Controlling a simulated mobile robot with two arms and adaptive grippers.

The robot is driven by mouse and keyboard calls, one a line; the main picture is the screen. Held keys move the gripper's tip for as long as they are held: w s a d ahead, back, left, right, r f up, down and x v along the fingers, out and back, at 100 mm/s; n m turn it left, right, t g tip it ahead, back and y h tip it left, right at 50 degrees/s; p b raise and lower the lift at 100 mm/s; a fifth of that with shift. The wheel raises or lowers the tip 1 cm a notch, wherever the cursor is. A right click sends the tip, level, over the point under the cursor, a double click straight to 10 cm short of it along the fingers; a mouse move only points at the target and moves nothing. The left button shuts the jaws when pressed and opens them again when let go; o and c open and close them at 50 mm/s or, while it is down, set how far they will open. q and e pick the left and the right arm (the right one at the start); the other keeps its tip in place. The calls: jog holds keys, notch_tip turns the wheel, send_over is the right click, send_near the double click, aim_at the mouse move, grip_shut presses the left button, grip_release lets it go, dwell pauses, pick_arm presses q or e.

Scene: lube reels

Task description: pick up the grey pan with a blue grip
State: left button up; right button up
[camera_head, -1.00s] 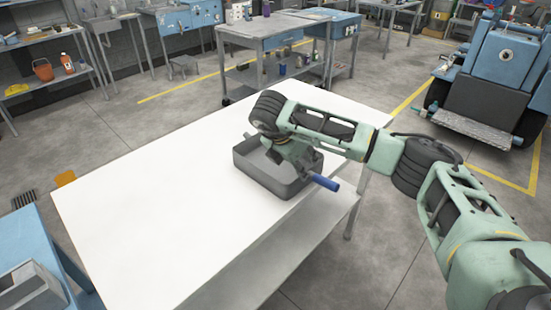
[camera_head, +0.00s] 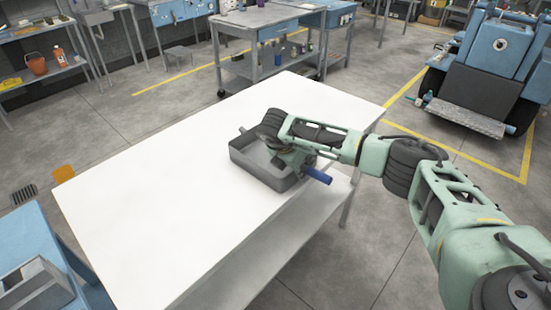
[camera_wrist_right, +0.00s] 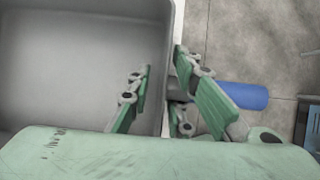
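The grey pan (camera_head: 250,163) is a rectangular tray on the white table near its right edge. Its blue grip (camera_head: 317,175) sticks out past the table edge toward the lower right. In the right wrist view the pan (camera_wrist_right: 75,70) fills the upper left and the blue grip (camera_wrist_right: 242,95) lies at right. My right gripper (camera_wrist_right: 163,62) is open at the pan's handle-side wall. One finger is over the inside, the other outside near the handle's base. Contact cannot be told. In the head view the right gripper (camera_head: 298,162) is partly hidden by its wrist. My left gripper is not shown.
The white table (camera_head: 150,210) is otherwise clear. A grey workbench (camera_head: 255,25) stands behind it. A blue machine (camera_head: 490,70) stands at the back right. A blue bench with a grey tray (camera_head: 35,285) is at the lower left.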

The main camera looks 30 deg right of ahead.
grip_shut()
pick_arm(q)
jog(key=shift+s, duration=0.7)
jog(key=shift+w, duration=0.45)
pick_arm(e)
jog(key=shift+w+r, duration=0.1)
